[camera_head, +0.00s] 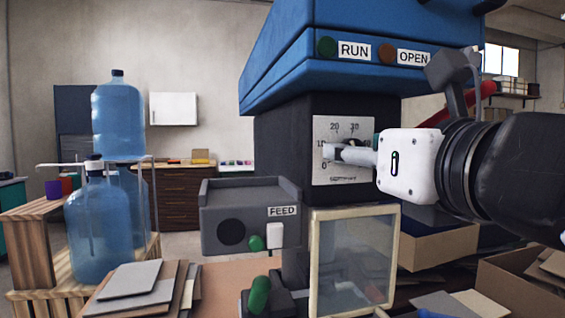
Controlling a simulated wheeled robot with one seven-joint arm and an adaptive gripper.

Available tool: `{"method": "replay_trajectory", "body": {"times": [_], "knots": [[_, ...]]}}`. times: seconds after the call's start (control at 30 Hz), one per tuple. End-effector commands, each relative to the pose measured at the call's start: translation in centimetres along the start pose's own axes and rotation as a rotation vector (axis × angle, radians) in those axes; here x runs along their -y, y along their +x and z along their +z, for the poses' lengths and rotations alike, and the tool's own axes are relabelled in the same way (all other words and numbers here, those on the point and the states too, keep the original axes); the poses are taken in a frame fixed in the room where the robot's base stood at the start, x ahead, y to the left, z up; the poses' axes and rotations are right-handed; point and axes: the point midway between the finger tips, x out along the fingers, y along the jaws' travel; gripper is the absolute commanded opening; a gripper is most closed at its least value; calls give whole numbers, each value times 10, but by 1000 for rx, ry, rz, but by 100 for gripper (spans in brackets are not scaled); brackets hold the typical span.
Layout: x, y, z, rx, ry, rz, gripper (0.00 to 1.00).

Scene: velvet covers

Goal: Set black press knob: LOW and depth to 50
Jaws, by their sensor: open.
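The press has a blue top housing (350,75) and a black body (280,135). On the body's front is a white scale plate (330,178) with 0, 10, 20 and 30 readable; my gripper hides the rest and any pointer or knob at its middle. My gripper (338,153) comes in from the right, open, with its fingertips in front of the plate. I cannot tell whether they touch anything. A grey box marked FEED (215,205) carries a round black disc (231,232), a green knob (256,243) and a white lever (275,236). No LOW mark is readable.
A framed clear guard (313,265) stands below the plate. A green-handled part (259,293) sits left of it. RUN (326,46) and OPEN (387,53) buttons are above. Cardboard boxes (440,250) lie right; water bottles (118,115) and stacked sheets (138,279) left.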

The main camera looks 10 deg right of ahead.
Motion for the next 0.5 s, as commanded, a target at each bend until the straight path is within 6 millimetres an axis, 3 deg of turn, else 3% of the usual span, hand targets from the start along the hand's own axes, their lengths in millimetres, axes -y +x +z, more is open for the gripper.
{"method": "replay_trajectory", "body": {"times": [0.2,0.5], "knots": [[0,14,-1,0,0,-1,48],[0,16,0,0,0,0,48]]}}
